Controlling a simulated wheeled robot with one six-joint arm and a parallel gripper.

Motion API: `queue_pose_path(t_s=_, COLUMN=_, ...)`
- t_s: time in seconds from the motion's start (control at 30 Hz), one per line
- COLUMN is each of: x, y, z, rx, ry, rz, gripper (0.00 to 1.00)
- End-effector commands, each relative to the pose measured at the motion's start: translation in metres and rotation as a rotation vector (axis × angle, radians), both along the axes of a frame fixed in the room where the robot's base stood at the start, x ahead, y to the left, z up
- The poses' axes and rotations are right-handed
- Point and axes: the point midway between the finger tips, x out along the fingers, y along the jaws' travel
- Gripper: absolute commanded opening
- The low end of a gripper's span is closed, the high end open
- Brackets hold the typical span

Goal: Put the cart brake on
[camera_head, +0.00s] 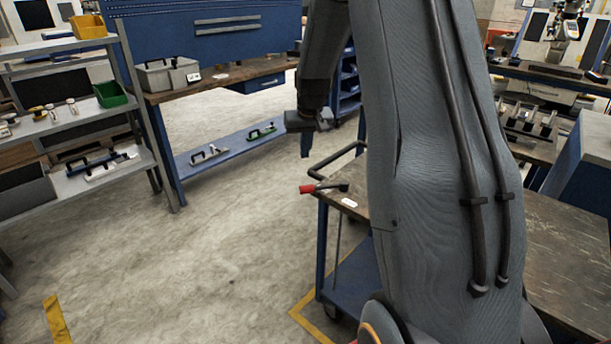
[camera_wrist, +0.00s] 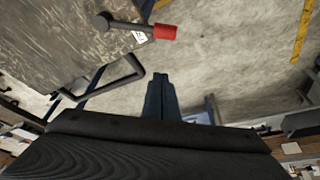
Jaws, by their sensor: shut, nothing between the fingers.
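The cart (camera_head: 357,176) has a worn brown top and a blue frame. Its brake lever has a red grip (camera_head: 307,188) on a dark arm that runs from a round pivot (camera_head: 343,187) on the top; the grip sticks out past the cart's left edge. In the wrist view the red grip (camera_wrist: 166,32) and pivot (camera_wrist: 101,21) show near the top. My gripper (camera_head: 305,155) points down, beyond the cart's far left corner and apart from the lever. Its fingers are shut and empty in the wrist view (camera_wrist: 160,77).
A white label (camera_head: 349,202) lies beside the lever. The cart's dark push handle (camera_head: 335,162) rises at its far end, close to my gripper. A workbench (camera_head: 215,82) and a shelf rack (camera_head: 85,120) stand to the left. The floor between is clear.

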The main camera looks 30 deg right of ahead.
Motion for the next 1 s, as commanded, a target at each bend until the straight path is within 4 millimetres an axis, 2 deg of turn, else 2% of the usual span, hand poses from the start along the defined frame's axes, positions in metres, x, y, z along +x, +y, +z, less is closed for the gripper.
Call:
queue_pose_path(t_s=0.17, x=0.003, y=-0.001, z=-0.010, rx=0.000, ry=0.001, rz=0.000, gripper=0.00)
queue_pose_path(t_s=0.73, x=0.032, y=-0.008, z=-0.095, rx=0.001, ry=0.004, rz=0.000, gripper=0.00)
queue_pose_path(t_s=1.0, x=0.000, y=0.000, z=-0.099, rx=0.001, ry=0.002, rz=0.000, gripper=0.00)
